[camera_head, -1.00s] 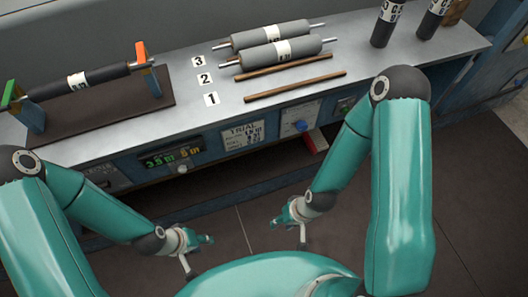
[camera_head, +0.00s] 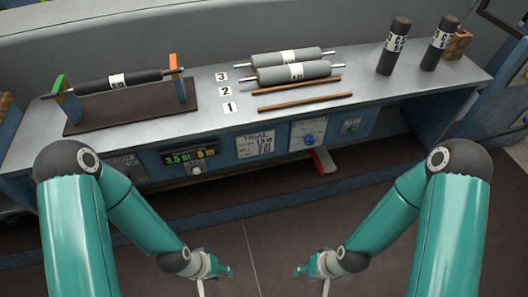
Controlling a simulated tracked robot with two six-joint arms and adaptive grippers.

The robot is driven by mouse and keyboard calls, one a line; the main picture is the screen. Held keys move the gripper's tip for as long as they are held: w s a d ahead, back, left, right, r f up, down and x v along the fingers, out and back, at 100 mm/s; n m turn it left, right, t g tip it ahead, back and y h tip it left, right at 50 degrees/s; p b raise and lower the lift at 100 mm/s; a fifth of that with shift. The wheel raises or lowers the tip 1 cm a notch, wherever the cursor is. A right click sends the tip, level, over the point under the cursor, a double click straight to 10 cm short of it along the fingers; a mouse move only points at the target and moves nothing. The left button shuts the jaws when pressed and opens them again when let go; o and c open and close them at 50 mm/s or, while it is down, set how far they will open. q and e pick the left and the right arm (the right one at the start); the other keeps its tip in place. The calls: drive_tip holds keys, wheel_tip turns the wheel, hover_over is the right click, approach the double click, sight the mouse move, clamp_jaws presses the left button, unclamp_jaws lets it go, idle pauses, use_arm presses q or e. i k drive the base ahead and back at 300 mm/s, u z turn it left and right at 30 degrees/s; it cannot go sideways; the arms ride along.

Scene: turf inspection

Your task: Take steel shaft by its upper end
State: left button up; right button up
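A dark roller (camera_head: 118,80) with a white label rests across a stand with a green bracket (camera_head: 60,86) on the left and an orange bracket (camera_head: 174,66) on the right. A short shaft end sticks out past each bracket. Two grey rollers (camera_head: 290,57) (camera_head: 294,72) lie side by side on the bench with bright steel shaft ends showing. I cannot tell which shaft the task means. My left gripper (camera_head: 222,271) and my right gripper (camera_head: 306,270) are low in front of the bench, away from everything on it, and hold nothing visible. Their fingers are too small to read.
Two thin brown rods (camera_head: 300,87) (camera_head: 305,102) lie before the grey rollers, beside number cards (camera_head: 228,107). Two dark cylinders (camera_head: 395,46) (camera_head: 440,43) stand upright at the right. The metal bench top (camera_head: 190,122) is clear along its front. A panel with a display (camera_head: 190,154) is below.

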sight(474, 3)
drive_tip(key=k, duration=0.5)
drive_tip(key=u, duration=0.35)
drive_tip(key=i, duration=0.15)
drive_tip(key=z, duration=2.8)
drive_tip(key=i, duration=3.2)
